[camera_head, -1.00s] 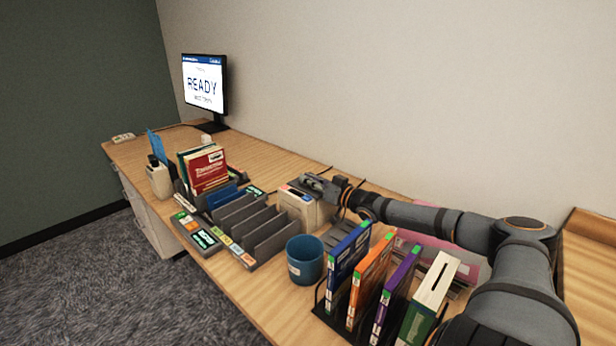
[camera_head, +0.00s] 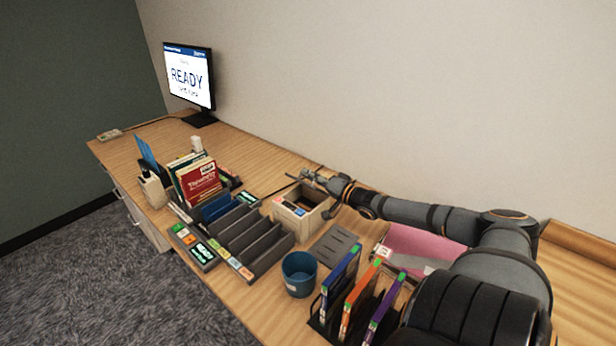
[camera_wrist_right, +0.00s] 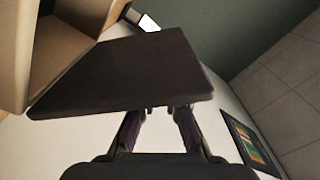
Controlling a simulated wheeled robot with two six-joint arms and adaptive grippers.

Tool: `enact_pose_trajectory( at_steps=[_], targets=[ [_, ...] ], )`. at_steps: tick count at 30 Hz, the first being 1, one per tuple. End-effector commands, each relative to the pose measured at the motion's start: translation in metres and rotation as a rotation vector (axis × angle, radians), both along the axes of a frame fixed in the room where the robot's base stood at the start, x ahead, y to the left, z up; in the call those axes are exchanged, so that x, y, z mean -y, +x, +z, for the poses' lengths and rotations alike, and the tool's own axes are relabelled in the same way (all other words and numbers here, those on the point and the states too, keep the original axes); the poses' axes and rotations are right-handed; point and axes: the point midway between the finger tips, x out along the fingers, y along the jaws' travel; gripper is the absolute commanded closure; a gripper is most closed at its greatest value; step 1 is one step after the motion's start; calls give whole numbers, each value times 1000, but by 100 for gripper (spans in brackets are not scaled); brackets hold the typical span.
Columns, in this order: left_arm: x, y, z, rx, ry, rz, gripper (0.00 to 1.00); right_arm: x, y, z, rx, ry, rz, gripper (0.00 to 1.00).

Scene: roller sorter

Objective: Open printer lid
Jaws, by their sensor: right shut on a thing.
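The printer (camera_head: 300,211) is a small beige box on the desk. Its top is open, and its hollow inside shows in the head view. A dark flat panel, its lid (camera_wrist_right: 125,72), fills the middle of the wrist view. My right gripper (camera_wrist_right: 160,112) is shut on the lid's near edge, with both fingers on it. In the head view my right gripper (camera_head: 312,179) is at the printer's back right, above its rim. The lid is hard to make out there. The open printer body (camera_wrist_right: 52,55) also shows at the left of the wrist view. My left gripper is not in view.
A black slotted rack (camera_head: 262,252) stands left of the printer, a blue cup (camera_head: 299,274) in front. Upright colored binders (camera_head: 358,300) stand at the right, near my arm. A monitor (camera_head: 190,78) reading READY is at the far left. The wall is close behind.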

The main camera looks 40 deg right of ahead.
Motion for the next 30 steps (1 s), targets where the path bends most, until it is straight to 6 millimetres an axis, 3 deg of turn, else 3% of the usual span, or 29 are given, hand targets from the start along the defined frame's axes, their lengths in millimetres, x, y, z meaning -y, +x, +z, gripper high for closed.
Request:
enact_pose_trajectory(
  at_steps=[18,30],
  targets=[
    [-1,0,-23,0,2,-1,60,39,3,3,-46,489,-3,100],
    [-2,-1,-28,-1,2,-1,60,49,4,3,-46,482,-3,100]
  ],
)
